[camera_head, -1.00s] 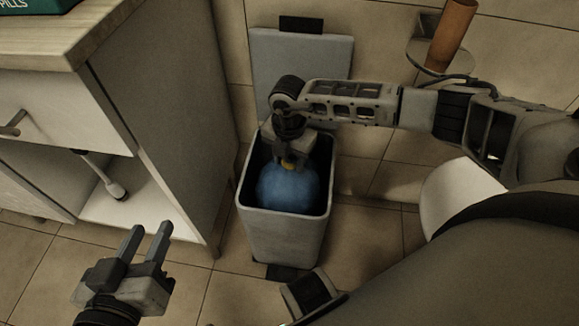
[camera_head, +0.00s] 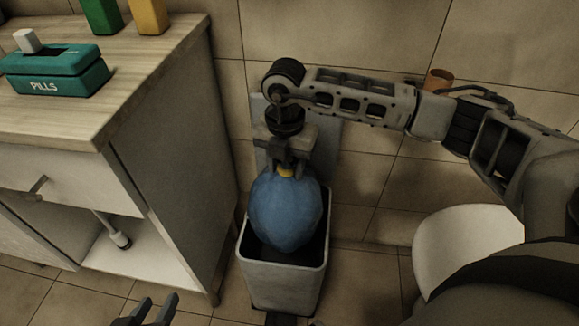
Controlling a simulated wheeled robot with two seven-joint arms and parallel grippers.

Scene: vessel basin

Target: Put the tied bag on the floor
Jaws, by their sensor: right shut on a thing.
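My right gripper (camera_head: 287,166) is shut on the bag's tied neck from above. The bag hangs upright, its lower part still inside or just over the mouth of the grey bin (camera_head: 283,277). The bin's lid (camera_head: 325,150) stands open behind, partly hidden. My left gripper (camera_head: 155,312) is at the bottom edge, its two fingers apart and empty, mostly cut off by the frame. The tiled floor (camera_head: 370,290) shows right of the bin.
A cabinet (camera_head: 180,190) with a wooden top stands close on the left of the bin. A teal pills box (camera_head: 55,75) sits on it. A white rounded object (camera_head: 455,245) is at the right, beside my arm. An orange-brown cylinder (camera_head: 438,80) is at the back wall.

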